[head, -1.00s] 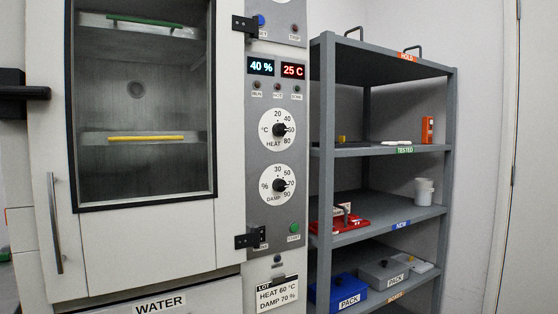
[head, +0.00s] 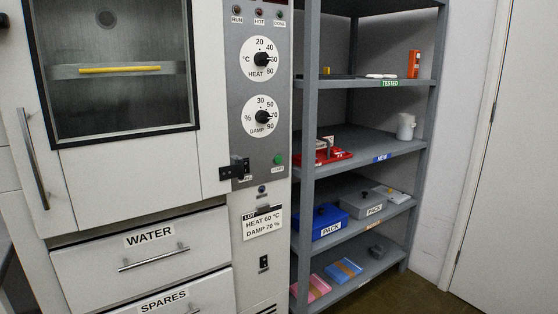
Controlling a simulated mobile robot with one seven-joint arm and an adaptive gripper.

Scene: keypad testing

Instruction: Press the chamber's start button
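The test chamber (head: 110,150) stands at the left with its glass door shut. The green start button (head: 279,160) is low on the right side of its grey control panel (head: 237,100), with a small label under it. Above it are the HEAT dial (head: 261,59), its pointer to the right near 60, and the DAMP dial (head: 263,116), its pointer to the right near 70. A lot card (head: 263,222) below reads HEAT 60 °C, DAMP 70 %. A yellow bar (head: 120,69) lies on the shelf inside. My gripper is not in view.
Drawers marked WATER (head: 150,240) and SPARES (head: 165,301) are below. A grey rack (head: 436,60) with boxes and keypads stands close to the chamber's right. Some floor (head: 425,292) shows at lower right.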

